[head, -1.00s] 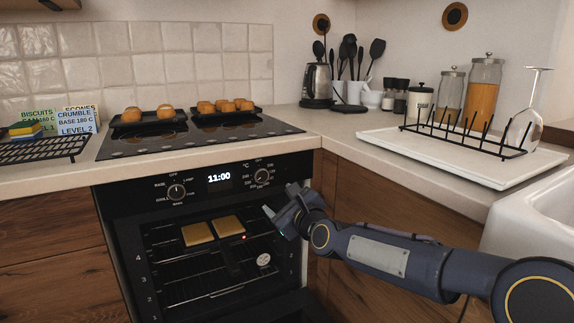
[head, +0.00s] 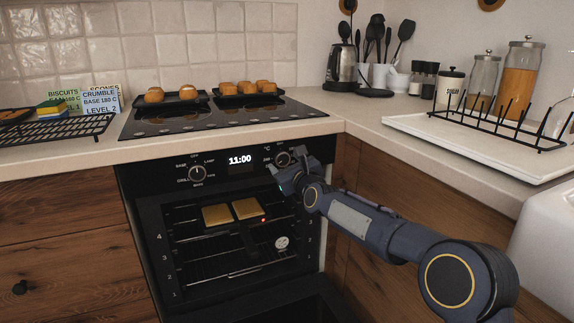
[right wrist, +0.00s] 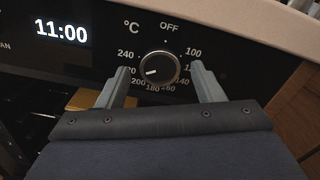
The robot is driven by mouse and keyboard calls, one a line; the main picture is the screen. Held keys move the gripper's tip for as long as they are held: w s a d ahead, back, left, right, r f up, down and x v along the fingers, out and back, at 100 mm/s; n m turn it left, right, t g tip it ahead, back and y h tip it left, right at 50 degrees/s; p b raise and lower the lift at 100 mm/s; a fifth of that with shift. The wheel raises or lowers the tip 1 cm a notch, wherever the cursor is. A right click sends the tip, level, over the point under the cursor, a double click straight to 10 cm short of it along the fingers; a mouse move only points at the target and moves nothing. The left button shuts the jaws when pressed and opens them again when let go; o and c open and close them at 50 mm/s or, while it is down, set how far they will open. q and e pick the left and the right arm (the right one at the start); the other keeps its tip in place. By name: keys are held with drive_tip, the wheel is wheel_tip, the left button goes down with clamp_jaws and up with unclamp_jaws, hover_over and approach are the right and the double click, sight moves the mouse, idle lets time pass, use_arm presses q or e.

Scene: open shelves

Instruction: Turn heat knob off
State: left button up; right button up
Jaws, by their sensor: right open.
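The heat knob (right wrist: 160,69) is a round black dial ringed by temperature numbers, with OFF at the top. Its white mark points to the lower left, near the low 200s, away from OFF. In the head view the heat knob (head: 282,158) sits right of the clock, partly beside my gripper. My right gripper (right wrist: 160,74) is open, with one finger on each side of the knob; contact cannot be told. In the head view my right gripper (head: 292,170) is at the right end of the oven panel. My left gripper is not in view.
A second knob (head: 198,174) is left of the clock display (head: 240,160). The counter edge (head: 230,142) overhangs the panel. Trays of buns stand on the hob (head: 225,118).

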drive_tip(key=shift+c, duration=0.3)
drive_tip(key=c, duration=0.9)
